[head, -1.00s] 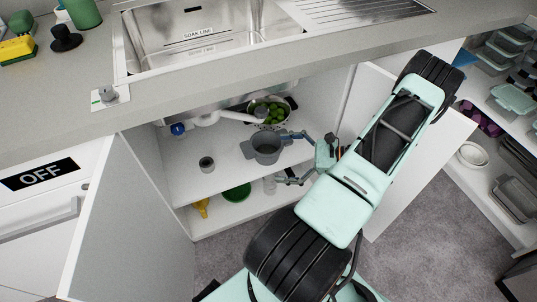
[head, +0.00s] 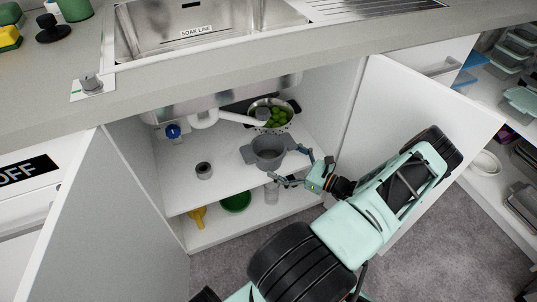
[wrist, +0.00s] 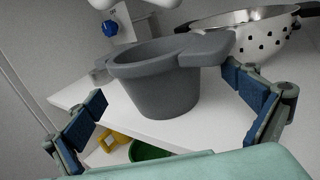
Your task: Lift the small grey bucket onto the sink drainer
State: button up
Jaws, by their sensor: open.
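The small grey bucket (head: 268,153) stands upright on the upper shelf inside the open cabinet under the sink. It has flat side handles. In the wrist view the bucket (wrist: 160,88) is ahead of my gripper (wrist: 172,112), whose two blue-padded fingers are spread wide, one on each side of the view. My gripper (head: 288,168) is open and empty at the shelf's front edge, just to the right and front of the bucket. I cannot tell whether a finger touches it. The ridged steel sink drainer (head: 375,8) lies on the counter at the top, right of the basin.
A colander with green fruit (head: 272,115) stands behind the bucket. A green bowl (head: 236,200) and a yellow item (head: 197,217) are below. Open cabinet doors (head: 85,225) flank the space; the counter edge overhangs it.

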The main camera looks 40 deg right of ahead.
aim_at(257, 146)
jog(key=b+x, duration=0.1)
jog(key=x, duration=0.4)
jog(key=shift+w+a+f+b, duration=0.1)
jog(key=shift+f+b, duration=0.05)
jog(key=shift+b, duration=0.25)
jog(key=c, duration=1.3)
jog(key=shift+c, duration=0.8)
jog(key=shift+r, duration=0.25)
